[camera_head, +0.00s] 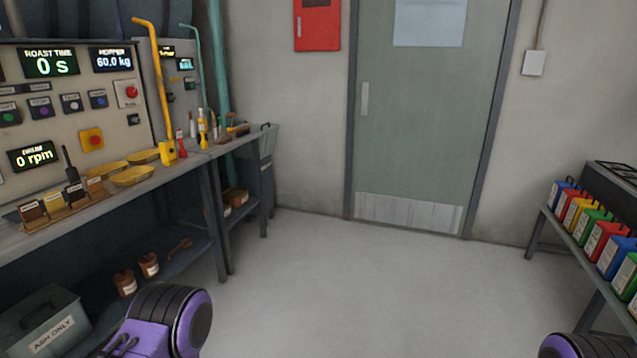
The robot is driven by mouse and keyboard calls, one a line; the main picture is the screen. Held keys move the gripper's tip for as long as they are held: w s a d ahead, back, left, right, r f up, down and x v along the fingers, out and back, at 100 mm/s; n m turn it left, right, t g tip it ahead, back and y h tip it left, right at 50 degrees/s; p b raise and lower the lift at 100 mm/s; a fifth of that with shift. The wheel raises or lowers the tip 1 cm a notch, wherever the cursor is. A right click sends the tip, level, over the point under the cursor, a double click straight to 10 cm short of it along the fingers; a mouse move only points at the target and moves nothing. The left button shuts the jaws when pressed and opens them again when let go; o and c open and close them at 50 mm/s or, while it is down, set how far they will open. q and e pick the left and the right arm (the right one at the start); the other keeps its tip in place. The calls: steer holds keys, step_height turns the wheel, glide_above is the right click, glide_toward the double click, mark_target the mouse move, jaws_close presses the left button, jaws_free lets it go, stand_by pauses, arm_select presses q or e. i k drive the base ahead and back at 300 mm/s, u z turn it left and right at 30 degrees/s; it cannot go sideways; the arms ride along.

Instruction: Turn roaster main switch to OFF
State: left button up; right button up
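The roaster control panel (62,115) stands at the left, with lit displays reading "ROAST TIME 0 s" (50,62), "HOPPER 60.0 kg" (111,60) and "0 rpm" (34,156). A red knob or button on a pale plate (131,92) sits at the panel's right side. A red button on a yellow plate (92,139) is lower. Several small dark, purple and blue controls are in a row between. Labels are too small to read, so I cannot tell which control is the main switch. Purple parts of my arms show at the bottom; neither gripper is visible.
A workbench (195,165) below the panel holds yellow trays (131,176), small sample blocks and bottles. An "ASH ONLY" box (45,322) is on its lower shelf. A rack of colourful packages (600,230) stands right. The floor (350,290) before the grey door (420,110) is clear.

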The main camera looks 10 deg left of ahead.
mark_target(131, 93)
steer(key=u, duration=1.8)
steer(key=i, duration=2.05)
steer(key=z, duration=0.65)
steer(key=k, duration=1.25)
steer(key=z, duration=0.6)
steer(key=i, duration=0.45)
steer(key=z, duration=0.6)
steer(key=i, duration=0.85)
steer(key=u, duration=0.2)
